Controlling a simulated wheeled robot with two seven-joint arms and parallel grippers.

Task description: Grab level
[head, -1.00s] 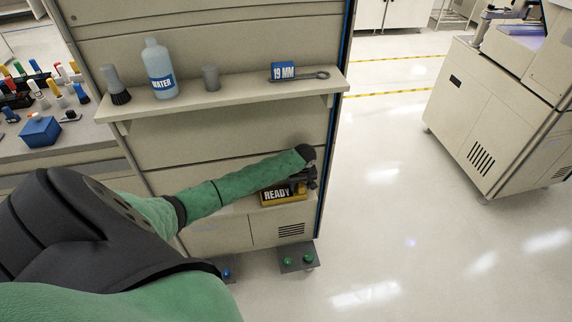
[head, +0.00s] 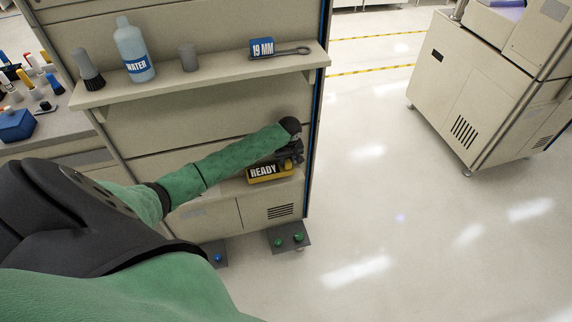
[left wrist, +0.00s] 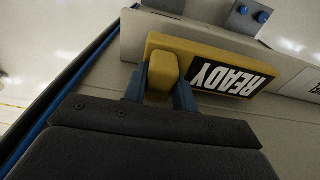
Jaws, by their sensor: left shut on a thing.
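My left gripper (head: 293,157) is at the right end of the low ledge, just above the yellow box with the READY label (head: 268,173). In the left wrist view its two blue fingers (left wrist: 160,78) are shut on a yellow block-shaped end, which I take to be the level (left wrist: 163,68). Only this short end shows. The READY label (left wrist: 228,79) lies right behind it, and I cannot tell whether the block and the labelled box are apart or touching. My right gripper is not in view.
The upper shelf (head: 215,78) holds a water bottle (head: 134,50), a dark-tipped brush (head: 88,70), a grey cylinder (head: 188,57), a blue 19 MM block (head: 262,49) and a wrench (head: 292,52). A cabinet (head: 470,95) stands at right. The floor between is clear.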

